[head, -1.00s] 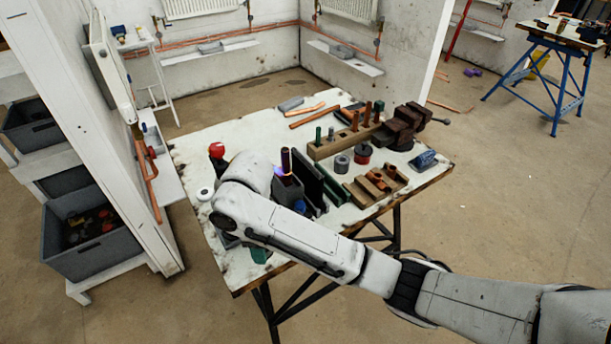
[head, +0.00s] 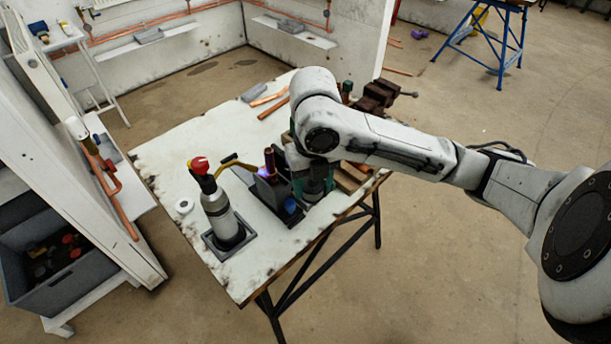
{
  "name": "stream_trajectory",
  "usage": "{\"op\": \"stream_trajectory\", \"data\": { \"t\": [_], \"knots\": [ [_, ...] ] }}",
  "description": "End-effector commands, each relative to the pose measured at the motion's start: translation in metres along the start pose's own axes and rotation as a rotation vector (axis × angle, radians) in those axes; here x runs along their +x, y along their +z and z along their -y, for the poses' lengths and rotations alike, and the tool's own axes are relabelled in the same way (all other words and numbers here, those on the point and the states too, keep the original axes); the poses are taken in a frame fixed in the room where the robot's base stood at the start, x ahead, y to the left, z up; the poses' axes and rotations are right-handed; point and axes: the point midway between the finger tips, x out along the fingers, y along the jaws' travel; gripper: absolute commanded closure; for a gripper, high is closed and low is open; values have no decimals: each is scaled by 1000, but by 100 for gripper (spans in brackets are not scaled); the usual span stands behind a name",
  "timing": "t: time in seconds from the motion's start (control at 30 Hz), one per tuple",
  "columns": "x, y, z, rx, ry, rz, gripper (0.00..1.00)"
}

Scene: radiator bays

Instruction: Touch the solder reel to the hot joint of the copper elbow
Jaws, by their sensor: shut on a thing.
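My gripper (head: 314,188) points down over the table, just right of the torch flame, its teal fingers partly hidden by my arm. It is shut on a grey round thing, which looks like the solder reel (head: 314,186). The upright copper piece (head: 269,156), apparently the copper elbow's pipe, stands in a dark holder left of my gripper. A purple-orange flame plays at its lower part; the joint itself is too small to make out. The torch (head: 219,205) with a red knob stands upright in a dark square holder, its yellowish tube reaching toward the copper. Reel and copper appear apart.
The white workbench (head: 175,150) is clear at its left and back left. A dark vise (head: 378,95) is at the back right. A partition wall and a grey crate (head: 60,270) stand left.

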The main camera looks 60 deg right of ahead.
Motion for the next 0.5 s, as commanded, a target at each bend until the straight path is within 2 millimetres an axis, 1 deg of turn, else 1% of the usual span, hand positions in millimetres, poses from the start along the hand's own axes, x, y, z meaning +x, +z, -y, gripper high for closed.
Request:
{"op": "stream_trajectory", "data": {
  "t": [0.03, 0.1, 0.27, 0.5],
  "knots": [
    [0, -2, 4, -18, -1, 1, 86],
    [0, -4, 6, -36, 0, 0, 86],
    [6, -2, 5, -42, 0, 0, 86],
    [24, 6, 1, -39, 0, 1, 87]
  ]
}}
